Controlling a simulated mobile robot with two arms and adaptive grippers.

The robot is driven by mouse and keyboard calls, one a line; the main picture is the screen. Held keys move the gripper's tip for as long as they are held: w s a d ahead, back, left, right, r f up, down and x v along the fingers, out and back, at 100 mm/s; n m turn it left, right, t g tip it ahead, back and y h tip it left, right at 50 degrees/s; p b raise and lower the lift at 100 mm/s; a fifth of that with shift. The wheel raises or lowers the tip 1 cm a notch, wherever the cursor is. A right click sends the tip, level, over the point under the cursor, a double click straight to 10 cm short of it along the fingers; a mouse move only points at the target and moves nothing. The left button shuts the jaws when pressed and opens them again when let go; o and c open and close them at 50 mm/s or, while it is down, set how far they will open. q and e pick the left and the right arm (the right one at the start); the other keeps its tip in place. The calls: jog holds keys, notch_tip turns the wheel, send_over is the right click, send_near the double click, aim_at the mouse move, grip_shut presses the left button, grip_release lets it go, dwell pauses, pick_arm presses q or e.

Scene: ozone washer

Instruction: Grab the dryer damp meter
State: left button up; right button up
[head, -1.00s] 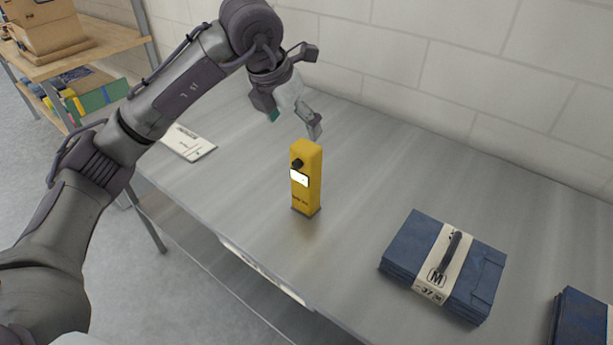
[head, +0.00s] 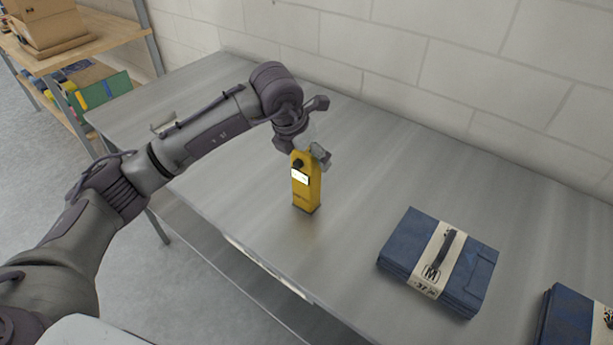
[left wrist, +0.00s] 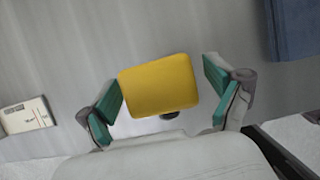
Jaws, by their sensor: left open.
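The dryer damp meter (head: 305,190) is a yellow upright box with a black knob and a small lit display, standing on the grey metal table. In the left wrist view the meter (left wrist: 158,84) shows its yellow top between the two fingers. My left gripper (head: 308,158) is at the top of the meter in the head view, partly covering its upper end. In the left wrist view the left gripper (left wrist: 162,100) is open, with teal pads on both sides of the meter and gaps between. My right gripper is not in view.
A folded blue stack with a pale band (head: 439,262) lies to the right on the table (head: 350,240), and another blue stack (head: 577,318) is at the lower right corner. A white card (left wrist: 26,116) lies at left. A wooden shelf (head: 75,55) stands at the back left.

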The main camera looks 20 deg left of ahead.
pick_arm(q)
grip_shut()
dwell(0.3)
jog(key=shift+r, duration=0.15)
